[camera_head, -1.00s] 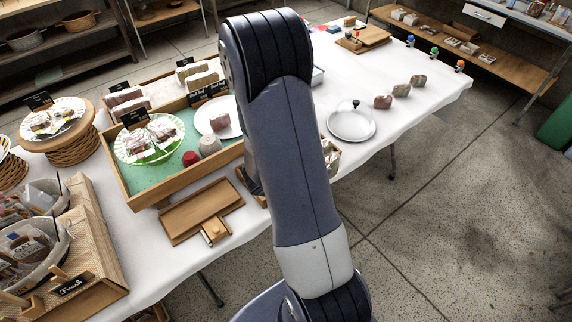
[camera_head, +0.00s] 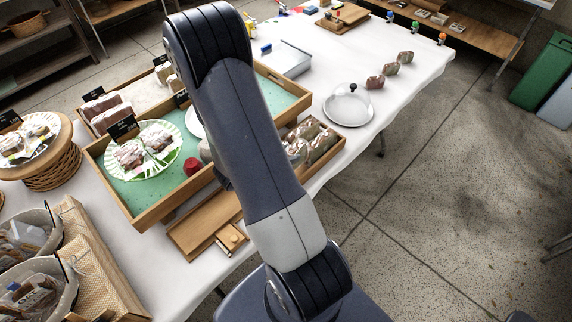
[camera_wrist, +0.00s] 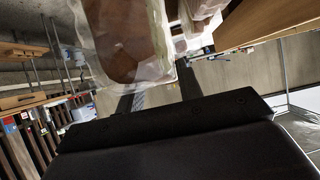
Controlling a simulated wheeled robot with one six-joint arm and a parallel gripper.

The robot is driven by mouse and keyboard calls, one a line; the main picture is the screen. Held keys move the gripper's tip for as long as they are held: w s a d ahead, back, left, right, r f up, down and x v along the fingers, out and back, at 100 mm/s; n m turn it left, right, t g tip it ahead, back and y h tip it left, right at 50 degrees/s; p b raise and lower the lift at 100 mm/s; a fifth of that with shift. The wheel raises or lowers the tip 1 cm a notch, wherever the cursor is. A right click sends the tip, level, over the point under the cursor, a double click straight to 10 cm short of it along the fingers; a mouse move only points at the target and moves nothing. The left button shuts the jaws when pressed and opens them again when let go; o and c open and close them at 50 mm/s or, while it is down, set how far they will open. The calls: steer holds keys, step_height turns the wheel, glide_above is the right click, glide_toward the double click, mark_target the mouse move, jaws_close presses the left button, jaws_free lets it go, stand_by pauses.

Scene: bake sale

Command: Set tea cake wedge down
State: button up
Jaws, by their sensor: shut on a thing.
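The tea cake wedge (camera_wrist: 130,45), brown in clear wrap, fills the top of the wrist view, and its upper part is cut off. My gripper (camera_wrist: 160,85) shows in the wrist view with its dark fingers reaching up to the wrapped wedge, shut on it. In the head view my arm crosses the middle of the picture and hides both gripper and wedge. Whether the wedge touches any surface cannot be seen.
A green-lined wooden tray (camera_head: 148,222) holds a plate (camera_head: 176,132) of cakes. Beside my arm are a small crate (camera_head: 322,160) of wrapped goods, a wooden board (camera_head: 195,236) and a domed dish (camera_head: 348,105).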

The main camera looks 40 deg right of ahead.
steer(key=shift+f, duration=3)
steer(key=shift+f, duration=0.15)
steer(key=o, duration=0.7)
steer(key=shift+c, duration=0.2)
steer(key=shift+r, duration=0.3)
steer(key=v, duration=1.1)
steer(key=shift+a, duration=0.45)
steer(key=shift+s+r, duration=0.1)
